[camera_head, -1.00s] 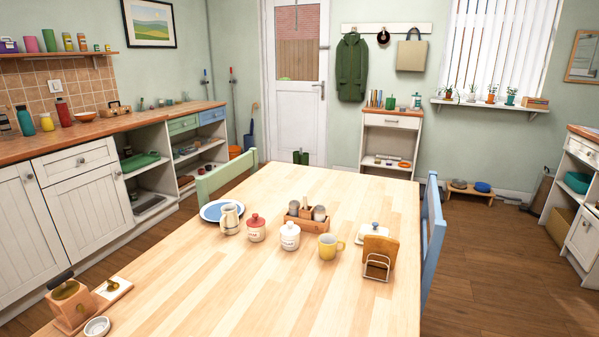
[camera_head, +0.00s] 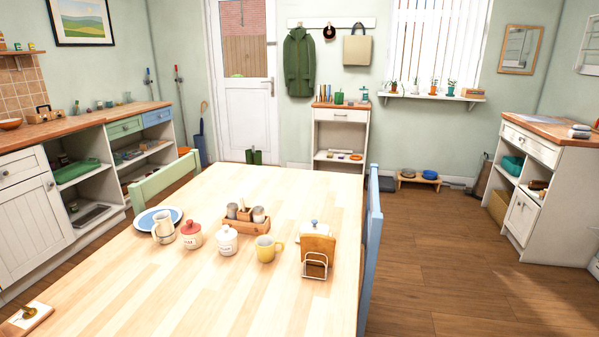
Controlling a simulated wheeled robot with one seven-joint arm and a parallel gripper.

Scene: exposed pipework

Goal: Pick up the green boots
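A pair of dark green boots (camera_head: 254,157) stands upright on the floor by the white door, beyond the far edge of the table. Their lower parts are hidden behind the table. My gripper is not in view.
A wooden table (camera_head: 190,290) with jars, a mug and a plate fills the near middle. A blue chair (camera_head: 373,235) stands at its right side and a green chair (camera_head: 165,182) at its left. The wooden floor (camera_head: 450,270) on the right is open. A white shelf unit (camera_head: 340,135) stands against the far wall.

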